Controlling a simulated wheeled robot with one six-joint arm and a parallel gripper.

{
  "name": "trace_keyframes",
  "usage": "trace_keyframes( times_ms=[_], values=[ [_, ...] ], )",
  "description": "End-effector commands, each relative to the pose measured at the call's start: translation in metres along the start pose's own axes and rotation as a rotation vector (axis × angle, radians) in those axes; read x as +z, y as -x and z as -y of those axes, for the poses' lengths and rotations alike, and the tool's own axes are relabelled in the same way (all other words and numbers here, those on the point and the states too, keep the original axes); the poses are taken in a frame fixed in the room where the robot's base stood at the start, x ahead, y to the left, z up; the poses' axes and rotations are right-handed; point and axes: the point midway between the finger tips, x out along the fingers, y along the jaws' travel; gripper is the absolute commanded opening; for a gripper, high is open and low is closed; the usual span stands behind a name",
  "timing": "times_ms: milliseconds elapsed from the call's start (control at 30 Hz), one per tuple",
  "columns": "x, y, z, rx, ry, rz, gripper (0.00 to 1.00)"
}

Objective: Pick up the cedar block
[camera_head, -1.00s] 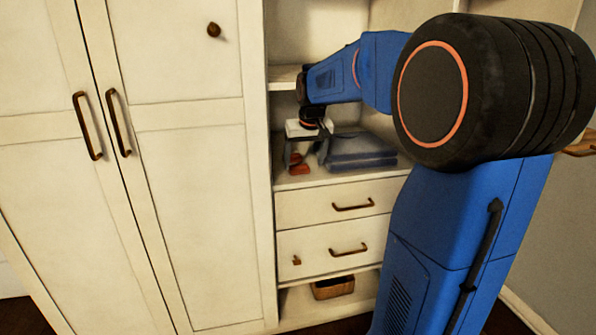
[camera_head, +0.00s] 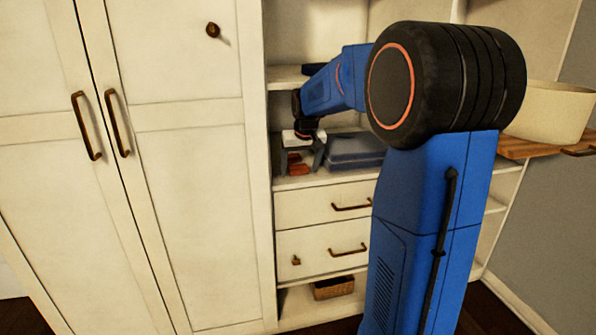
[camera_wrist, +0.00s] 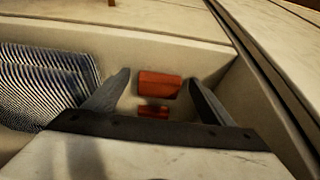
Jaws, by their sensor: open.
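Two reddish-brown wooden blocks lie on the shelf above the drawers. In the wrist view the larger cedar block (camera_wrist: 160,85) and a smaller-looking one (camera_wrist: 153,111) lie one beyond the other, between my fingers in the picture. They also show as small reddish shapes (camera_head: 297,168) in the head view. My gripper (camera_wrist: 159,79) is open, with a finger on each side of the blocks and nothing held. In the head view my gripper (camera_head: 300,166) is low over the shelf, around the blocks. I cannot tell whether the fingers touch them.
Folded blue striped cloth (camera_wrist: 42,84) lies close to the left finger; it also shows in the head view (camera_head: 355,148). A shelf wall (camera_wrist: 268,95) stands close to the right finger. Drawers (camera_head: 322,208) and a basket (camera_head: 334,287) are below.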

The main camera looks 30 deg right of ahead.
Motion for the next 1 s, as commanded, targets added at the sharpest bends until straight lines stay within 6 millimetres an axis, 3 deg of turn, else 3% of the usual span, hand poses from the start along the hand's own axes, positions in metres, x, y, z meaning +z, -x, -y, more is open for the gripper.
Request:
trace_keyframes(
  times_ms=[67, 200, 267, 633, 967, 1000],
  values=[
    [0.0, 0.0, 0.0, 0.0, 0.0, 0.0, 0.77],
    [0.0, 0.0, 0.0, 0.0, 0.0, 0.0, 0.43],
    [0.0, 0.0, 0.0, 0.0, 0.0, 0.0, 0.33],
    [-0.002, 0.004, 0.0, 0.0, 0.0, -0.001, 0.33],
    [-0.015, 0.036, 0.0, 0.0, 0.0, -0.003, 0.33],
    [-0.009, 0.036, 0.0, 0.0, 0.0, -0.001, 0.33]
  ],
)
